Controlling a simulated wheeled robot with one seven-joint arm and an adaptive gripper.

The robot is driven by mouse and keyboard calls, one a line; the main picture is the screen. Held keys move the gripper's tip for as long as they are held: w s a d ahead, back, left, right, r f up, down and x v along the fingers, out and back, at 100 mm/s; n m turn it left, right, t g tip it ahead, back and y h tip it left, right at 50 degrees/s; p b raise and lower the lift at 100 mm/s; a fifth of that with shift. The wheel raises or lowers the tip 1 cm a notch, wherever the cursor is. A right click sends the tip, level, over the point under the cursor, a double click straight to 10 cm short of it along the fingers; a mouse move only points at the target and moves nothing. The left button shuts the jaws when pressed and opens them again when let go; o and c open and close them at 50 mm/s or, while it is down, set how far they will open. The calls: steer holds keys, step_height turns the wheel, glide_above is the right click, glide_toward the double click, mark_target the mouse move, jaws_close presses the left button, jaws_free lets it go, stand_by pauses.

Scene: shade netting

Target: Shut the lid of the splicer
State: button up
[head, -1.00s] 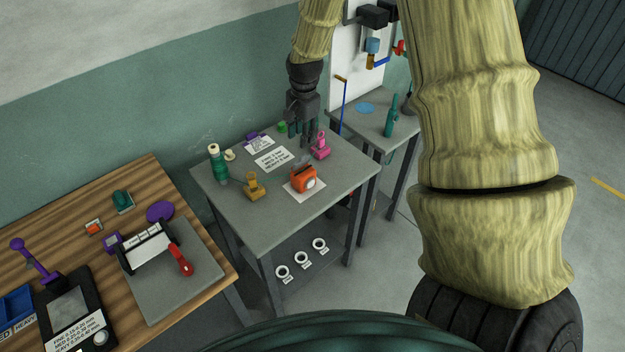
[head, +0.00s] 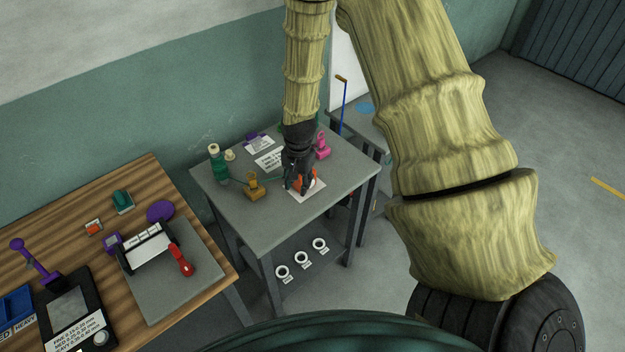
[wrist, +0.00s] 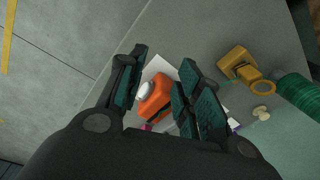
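A small orange device (head: 312,182), which looks like the splicer though no label on it is readable, stands on a white card (head: 301,197) on the grey table. In the wrist view the orange device (wrist: 155,98) shows a whitish round part on one side. I cannot tell how its lid stands. My gripper (head: 298,189) points down over it and hides most of it in the head view. In the wrist view my gripper (wrist: 163,65) is open, with the orange device seen between its fingers. I cannot tell whether they touch it.
A wooden bench (head: 140,185) with a red-handled device (head: 182,262) is at the left. The table's front is clear.

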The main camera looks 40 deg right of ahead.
steer(key=s+a+f+n+b, duration=0.4)
steer(key=s+a+f, duration=0.1)
steer(key=s+f, duration=0.6)
steer(key=s+a+f+n+b, duration=0.4)
steer(key=s+a+f, duration=0.1)
steer(key=s+f, duration=0.6)
steer(key=shift+a+f+n+g, duration=0.3)
steer(key=shift+a+f+n, duration=0.05)
steer(key=shift+f+n, duration=0.1)
